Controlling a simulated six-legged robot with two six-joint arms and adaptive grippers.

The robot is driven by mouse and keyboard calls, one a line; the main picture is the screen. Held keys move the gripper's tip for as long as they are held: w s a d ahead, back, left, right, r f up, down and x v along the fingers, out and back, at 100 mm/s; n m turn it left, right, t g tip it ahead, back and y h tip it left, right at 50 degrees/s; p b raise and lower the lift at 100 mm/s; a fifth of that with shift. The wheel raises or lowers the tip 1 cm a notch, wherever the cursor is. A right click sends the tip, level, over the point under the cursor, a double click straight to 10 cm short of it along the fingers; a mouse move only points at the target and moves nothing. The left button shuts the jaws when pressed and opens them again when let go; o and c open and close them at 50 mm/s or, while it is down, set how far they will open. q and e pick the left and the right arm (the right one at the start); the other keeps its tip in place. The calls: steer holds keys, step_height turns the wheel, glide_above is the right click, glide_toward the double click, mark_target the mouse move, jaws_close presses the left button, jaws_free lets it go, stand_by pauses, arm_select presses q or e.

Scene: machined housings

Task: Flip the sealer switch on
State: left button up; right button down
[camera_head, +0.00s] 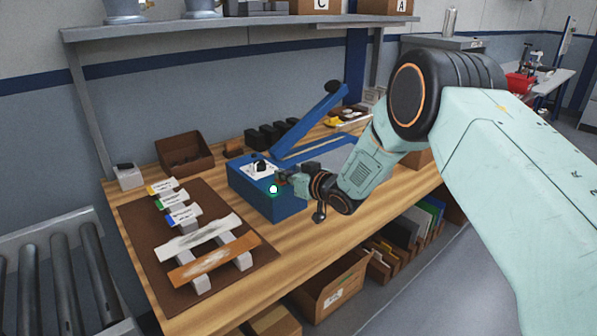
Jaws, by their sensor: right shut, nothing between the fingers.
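The sealer is a blue box (250,198) on the wooden bench, with its long blue lever arm (310,122) raised toward the back right. A white plate with a black knob (259,166) is on its top. A round white light with a green rim (273,189) shows at the front edge of the box. My right gripper (284,178) comes in from the right, shut and empty, its tips at the front right of the box, close to the light. The switch is not clearly seen; the gripper may cover it, and I cannot tell contact. My left gripper is not in view.
A brown mat (140,238) with tagged pieces and two strips on blocks lies left of the sealer. A brown open bin (185,153) and black bins (265,137) stand behind. A shelf (230,20) overhangs the back. Bare bench (300,236) lies in front of the sealer.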

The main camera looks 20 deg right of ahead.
mark_target(283, 188)
steer(key=r+p, duration=0.1)
steer(key=r, duration=0.2)
steer(key=shift+a+r+p, duration=0.15)
steer(key=shift+a+p, duration=0.05)
steer(key=shift+p, duration=0.2)
steer(key=v, duration=1)
steer(key=shift+s+a+f, duration=0.15)
steer(key=shift+a+f, duration=0.05)
steer(key=shift+a, duration=0.15)
steer(key=shift+s+r, duration=0.1)
steer(key=shift+s, duration=0.05)
steer(key=shift+s, duration=0.1)
